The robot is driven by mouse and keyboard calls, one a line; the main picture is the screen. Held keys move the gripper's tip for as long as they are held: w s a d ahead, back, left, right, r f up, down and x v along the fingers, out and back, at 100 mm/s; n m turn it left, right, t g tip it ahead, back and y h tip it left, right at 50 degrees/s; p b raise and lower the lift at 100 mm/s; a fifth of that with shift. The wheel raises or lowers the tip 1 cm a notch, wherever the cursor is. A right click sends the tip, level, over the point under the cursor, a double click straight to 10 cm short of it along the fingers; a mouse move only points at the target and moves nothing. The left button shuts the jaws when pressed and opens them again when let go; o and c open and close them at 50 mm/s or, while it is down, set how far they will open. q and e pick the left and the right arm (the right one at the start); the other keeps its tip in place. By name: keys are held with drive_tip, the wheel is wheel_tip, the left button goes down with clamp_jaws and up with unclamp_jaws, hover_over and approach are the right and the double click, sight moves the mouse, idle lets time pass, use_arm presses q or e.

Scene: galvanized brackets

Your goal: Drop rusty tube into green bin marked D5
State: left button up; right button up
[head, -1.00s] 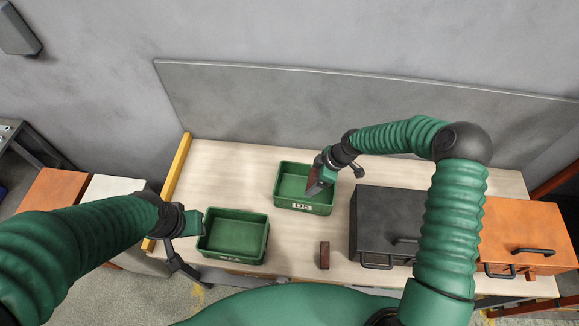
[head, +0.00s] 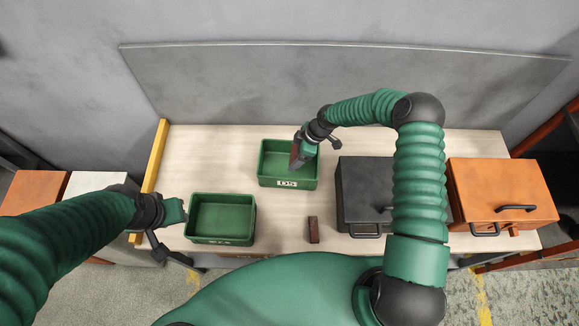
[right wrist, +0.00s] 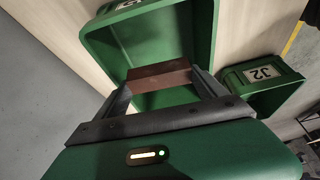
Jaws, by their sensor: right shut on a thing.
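My right gripper (head: 301,150) is shut on a rusty tube (head: 295,155), a reddish-brown square piece. It holds the tube over the green bin marked D5 (head: 288,184). In the right wrist view the tube (right wrist: 158,77) lies crosswise between the fingertips, with the green bin's inside (right wrist: 160,30) behind it. Whether the tube touches the bin is hard to tell. A second rusty tube (head: 314,230) lies on the table in front of the D5 bin. My left gripper (head: 180,222) is at the left edge of another green bin; its jaws are not clear.
The other green bin (head: 221,240) stands front left and looks empty; its label (right wrist: 264,72) shows in the right wrist view. A dark grey box (head: 365,185) and an orange box (head: 500,190) stand at right. A yellow strip (head: 155,170) edges the table's left side.

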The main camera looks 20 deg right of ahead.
drive_tip(key=o, duration=1.3)
drive_tip(key=shift+s+r, duration=0.1)
drive_tip(key=shift+r, duration=0.05)
drive_tip(key=shift+o, duration=0.4)
drive_tip(key=shift+a, duration=0.15)
drive_tip(key=shift+r, duration=0.15)
drive_tip(key=b+v, duration=0.3)
drive_tip(key=v, duration=1.3)
drive_tip(key=shift+r, duration=0.15)
drive_tip(key=shift+d, duration=0.25)
